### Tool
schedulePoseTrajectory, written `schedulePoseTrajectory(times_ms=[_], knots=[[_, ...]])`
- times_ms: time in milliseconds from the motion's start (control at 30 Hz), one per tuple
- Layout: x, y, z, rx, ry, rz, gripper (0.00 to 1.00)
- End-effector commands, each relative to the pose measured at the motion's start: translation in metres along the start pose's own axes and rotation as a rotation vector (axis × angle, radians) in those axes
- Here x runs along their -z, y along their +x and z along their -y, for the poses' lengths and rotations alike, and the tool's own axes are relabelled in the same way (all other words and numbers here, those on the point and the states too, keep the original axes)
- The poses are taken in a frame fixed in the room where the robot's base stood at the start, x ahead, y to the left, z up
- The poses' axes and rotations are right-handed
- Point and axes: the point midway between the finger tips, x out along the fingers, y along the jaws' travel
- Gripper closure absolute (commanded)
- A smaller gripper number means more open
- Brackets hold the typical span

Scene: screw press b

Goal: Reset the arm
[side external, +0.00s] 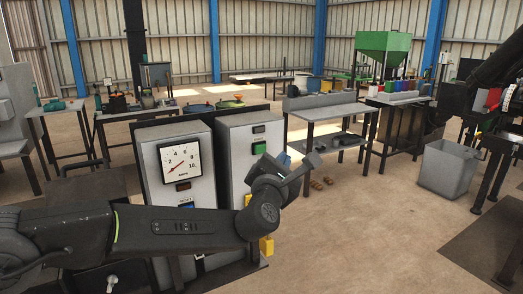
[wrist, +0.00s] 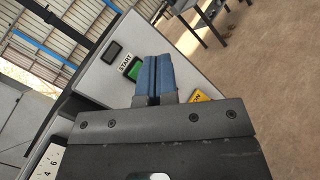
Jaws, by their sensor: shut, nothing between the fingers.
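My arm reaches from the lower left across the front of the control cabinets in the side external view. My gripper (side external: 312,163) is at its end, in front of the right control cabinet (side external: 231,150) and towards its right side. In the wrist view my gripper (wrist: 154,78) shows two blue finger pads pressed together with nothing between them. A green START button (wrist: 132,68) on the cabinet face lies just left of the fingertips. I cannot tell whether the fingers touch the cabinet.
A grey bin (side external: 447,168) stands on the floor at right, near dark machinery. A metal table (side external: 325,108) is behind. Small brown pieces (side external: 321,183) lie on the floor. Open floor lies right of my gripper.

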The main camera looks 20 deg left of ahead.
Motion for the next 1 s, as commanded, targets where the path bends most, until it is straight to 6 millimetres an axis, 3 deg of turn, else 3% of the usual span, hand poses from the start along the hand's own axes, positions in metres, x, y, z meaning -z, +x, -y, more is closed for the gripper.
schedulePoseTrajectory(times_ms=[667,833,1000], knots=[[0.0,0.001,-0.002,0.003,0.006,0.0,1.0],[-0.011,0.003,-0.035,0.065,0.137,0.015,1.0],[-0.02,-0.014,-0.097,0.223,0.469,0.054,1.0]])
